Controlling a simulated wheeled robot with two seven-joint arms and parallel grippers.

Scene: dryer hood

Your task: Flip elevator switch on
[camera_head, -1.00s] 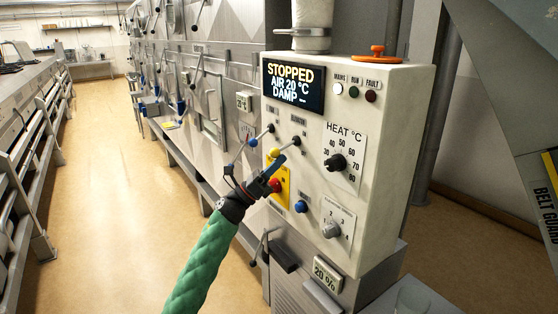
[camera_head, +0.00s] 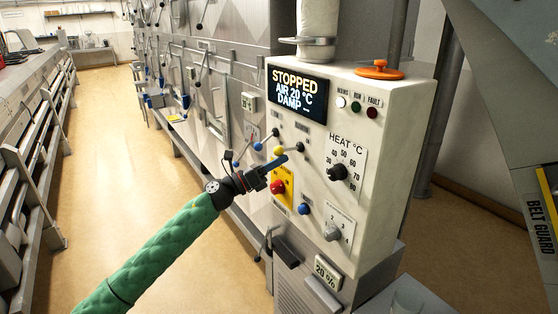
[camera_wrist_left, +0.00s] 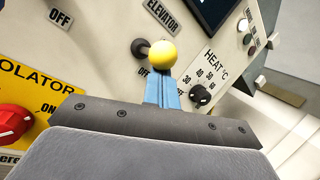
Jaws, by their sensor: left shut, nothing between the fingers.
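The elevator switch is a lever with a yellow ball (camera_head: 279,150) and a dark pivot on the cream control box (camera_head: 385,145). It sticks out nearly level. In the left wrist view the yellow ball (camera_wrist_left: 162,53) is beside the ELEVATOR label (camera_wrist_left: 162,14), with an OFF label below the pivot. My left gripper (camera_head: 278,163) is shut and empty, its blue fingertips (camera_wrist_left: 161,92) right under the ball; they appear to touch it. My right gripper is not in view.
Below are a red isolator knob (camera_head: 278,187) on a yellow plate and a blue button (camera_head: 303,208). The display (camera_head: 298,92) reads STOPPED. The heat dial (camera_head: 337,172) is to the right.

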